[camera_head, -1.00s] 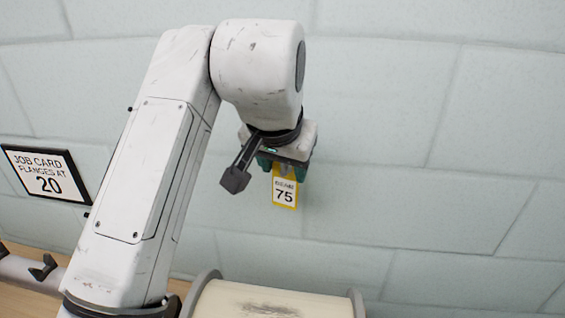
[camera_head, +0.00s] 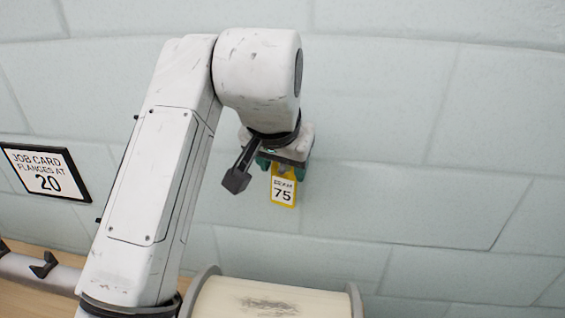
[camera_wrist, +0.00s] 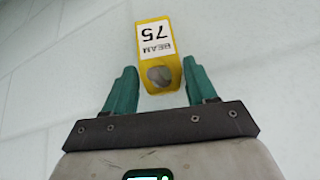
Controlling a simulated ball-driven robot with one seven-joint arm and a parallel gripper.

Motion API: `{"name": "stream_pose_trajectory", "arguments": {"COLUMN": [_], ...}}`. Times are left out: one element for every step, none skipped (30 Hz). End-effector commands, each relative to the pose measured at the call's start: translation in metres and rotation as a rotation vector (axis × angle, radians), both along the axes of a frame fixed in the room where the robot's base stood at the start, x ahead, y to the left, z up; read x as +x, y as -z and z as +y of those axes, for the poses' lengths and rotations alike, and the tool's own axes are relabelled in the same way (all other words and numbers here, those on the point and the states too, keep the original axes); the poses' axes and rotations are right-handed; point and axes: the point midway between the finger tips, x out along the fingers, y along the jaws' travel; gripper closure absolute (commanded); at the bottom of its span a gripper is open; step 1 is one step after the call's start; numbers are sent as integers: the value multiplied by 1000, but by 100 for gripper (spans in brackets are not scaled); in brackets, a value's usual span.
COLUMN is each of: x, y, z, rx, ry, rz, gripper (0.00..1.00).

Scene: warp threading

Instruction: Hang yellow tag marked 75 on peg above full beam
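The yellow tag marked BEAM 75 (camera_head: 283,191) hangs against the pale wall, above the full beam (camera_head: 270,301), a cream roll between grey flanges. In the wrist view the tag (camera_wrist: 155,40) appears upside down, with a round grey peg end (camera_wrist: 160,75) showing at its hole end. My gripper (camera_wrist: 158,66) has its two teal fingers spread on either side of the tag's hole end. A clear gap shows at the left finger; the right finger is close to the tag's edge. In the head view my gripper (camera_head: 283,172) is just above the tag's printed face.
A framed job card (camera_head: 46,172) reading "FLANGES AT 20" is on the wall at the left. A grey bar with dark brackets (camera_head: 43,265) lies at the lower left over a wooden surface. The wall to the right of the tag is clear.

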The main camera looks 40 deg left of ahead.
Motion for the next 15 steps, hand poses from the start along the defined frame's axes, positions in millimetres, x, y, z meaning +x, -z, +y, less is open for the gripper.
{"name": "stream_pose_trajectory", "arguments": {"x": [0,0,0,0,0,0,0,0,0,0,0,0,0,0,0], "y": [0,0,0,0,0,0,0,0,0,0,0,0,0,0,-1], "z": [0,0,0,0,0,0,0,0,0,0,0,0,0,0,0], "rx": [0,0,0,0,0,0,0,0,0,0,0,0,0,0,0], "ry": [0,0,0,0,0,0,0,0,0,0,0,0,0,0,0], "rz": [0,0,0,0,0,0,0,0,0,0,0,0,0,0,0], "gripper": [38,36,32,29,26,22,19,18,18,18,18,18,18,18,18]}}
